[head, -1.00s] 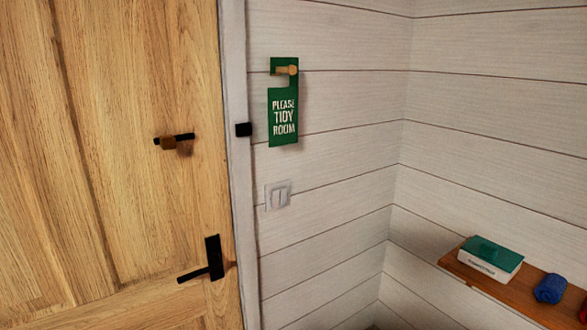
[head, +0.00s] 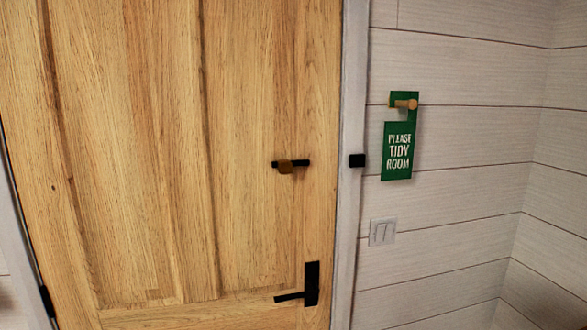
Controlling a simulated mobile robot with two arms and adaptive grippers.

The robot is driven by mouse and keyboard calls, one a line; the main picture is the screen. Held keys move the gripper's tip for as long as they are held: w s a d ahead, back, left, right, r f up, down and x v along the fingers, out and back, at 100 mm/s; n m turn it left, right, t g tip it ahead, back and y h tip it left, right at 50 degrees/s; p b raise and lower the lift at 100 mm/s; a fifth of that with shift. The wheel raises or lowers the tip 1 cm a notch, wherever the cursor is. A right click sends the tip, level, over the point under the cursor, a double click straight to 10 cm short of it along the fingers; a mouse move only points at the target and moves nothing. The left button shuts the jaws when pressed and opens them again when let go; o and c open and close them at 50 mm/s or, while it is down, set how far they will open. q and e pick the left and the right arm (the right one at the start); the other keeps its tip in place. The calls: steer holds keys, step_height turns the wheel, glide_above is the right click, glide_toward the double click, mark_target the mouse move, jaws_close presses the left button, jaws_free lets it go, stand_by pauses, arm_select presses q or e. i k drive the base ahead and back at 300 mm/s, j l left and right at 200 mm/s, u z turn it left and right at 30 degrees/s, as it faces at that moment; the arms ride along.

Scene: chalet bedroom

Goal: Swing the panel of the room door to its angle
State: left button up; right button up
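The room door's wooden panel (head: 165,130) fills the left and middle of the head view. It appears shut, its right edge along the white frame (head: 351,150). A black lever handle (head: 300,288) sits low near that right edge. Above it is a small black latch bar with a wooden knob (head: 285,167). A black catch block (head: 357,160) is on the frame, apart from the bar. A black hinge (head: 47,300) shows at the lower left edge. Neither of my grippers is in view.
A green sign reading "PLEASE TIDY ROOM" (head: 398,150) hangs from a wooden peg (head: 405,104) on the white plank wall right of the door. A light switch (head: 382,232) is below it. The wall corner is at the far right. The floor is not visible.

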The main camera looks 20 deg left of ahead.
mark_target(144, 138)
steer(key=u, duration=1.35)
